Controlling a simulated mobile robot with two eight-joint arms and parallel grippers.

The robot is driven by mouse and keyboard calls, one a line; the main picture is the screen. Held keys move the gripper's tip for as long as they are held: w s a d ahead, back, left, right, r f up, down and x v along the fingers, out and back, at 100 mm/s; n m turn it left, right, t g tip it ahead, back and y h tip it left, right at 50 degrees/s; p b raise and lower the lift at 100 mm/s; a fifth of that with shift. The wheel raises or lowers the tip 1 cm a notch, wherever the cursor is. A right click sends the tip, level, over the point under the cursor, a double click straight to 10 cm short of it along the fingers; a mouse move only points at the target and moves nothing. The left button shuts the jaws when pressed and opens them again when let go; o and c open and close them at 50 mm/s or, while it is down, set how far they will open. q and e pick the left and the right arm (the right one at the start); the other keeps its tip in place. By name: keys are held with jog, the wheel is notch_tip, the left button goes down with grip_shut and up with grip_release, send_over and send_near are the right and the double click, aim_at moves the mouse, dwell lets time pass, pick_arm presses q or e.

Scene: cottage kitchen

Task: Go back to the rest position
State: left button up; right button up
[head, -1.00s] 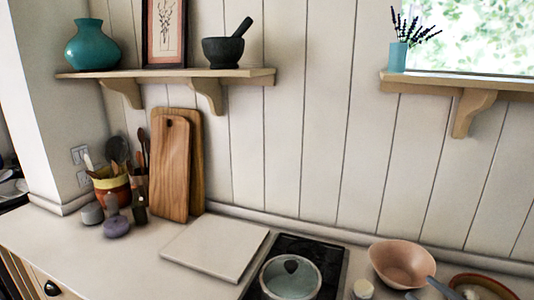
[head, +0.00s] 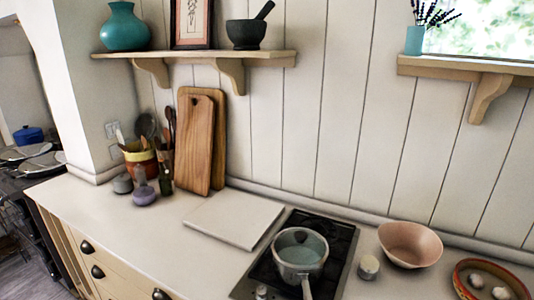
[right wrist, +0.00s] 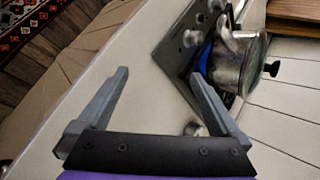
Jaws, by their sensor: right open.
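My right gripper (right wrist: 162,108) is open and empty in the right wrist view. Its two grey fingers are spread wide above the pale counter edge, with the hob and a lidded pot (right wrist: 238,55) beyond the right finger. In the head view the pot (head: 300,253) sits on the black hob (head: 331,249), its handle toward the bottom edge. Neither gripper shows in the head view, and my left gripper is in no view.
A pink bowl (head: 410,246), a small jar (head: 369,267) and a red-rimmed dish (head: 463,284) stand right of the hob. A white board (head: 234,220), cutting boards (head: 199,145) and a utensil crock (head: 141,160) stand left. The front-left counter (head: 120,225) is clear.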

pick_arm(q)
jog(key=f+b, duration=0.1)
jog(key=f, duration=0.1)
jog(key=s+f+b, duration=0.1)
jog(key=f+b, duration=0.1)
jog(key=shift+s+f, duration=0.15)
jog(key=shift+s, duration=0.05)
pick_arm(e)
jog(key=s+a+f+n+g+h, duration=0.1)
jog(key=s+a+f+n+h, duration=0.2)
jog(key=s+n, duration=0.8)
notch_tip(320, 180, down, 4)
jog(key=n+h, duration=0.2)
jog(key=n, duration=0.1)
jog(key=shift+s+f+g, duration=0.15)
jog(key=shift+s+g, duration=0.15)
jog(key=shift+s, duration=0.1)
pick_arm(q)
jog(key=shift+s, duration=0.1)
pick_arm(e)
jog(key=shift+a, duration=0.1)
